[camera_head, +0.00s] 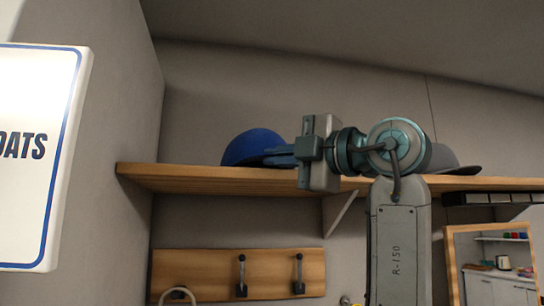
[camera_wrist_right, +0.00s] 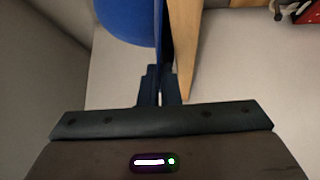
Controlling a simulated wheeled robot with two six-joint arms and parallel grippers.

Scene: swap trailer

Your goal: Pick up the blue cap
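The blue cap (camera_head: 250,147) sits on the wooden shelf (camera_head: 215,181), its dome to the left and its brim toward my right gripper. My right gripper (camera_head: 278,156) reaches in from the right at shelf height and meets the brim side. In the right wrist view, the blue dome (camera_wrist_right: 130,18) is at the top. The fingers (camera_wrist_right: 159,92) there are close together, with the thin dark-blue brim between them, so the gripper looks shut on the brim. The fingertips are partly hidden against the dark brim. My left gripper is not in view.
A grey cap (camera_head: 450,161) lies on the shelf, partly hidden behind my right arm. A hook rail (camera_head: 215,272) hangs below. A white sign (camera_head: 35,150) stands at the left. A wooden-framed mirror (camera_head: 453,260) is at the lower right.

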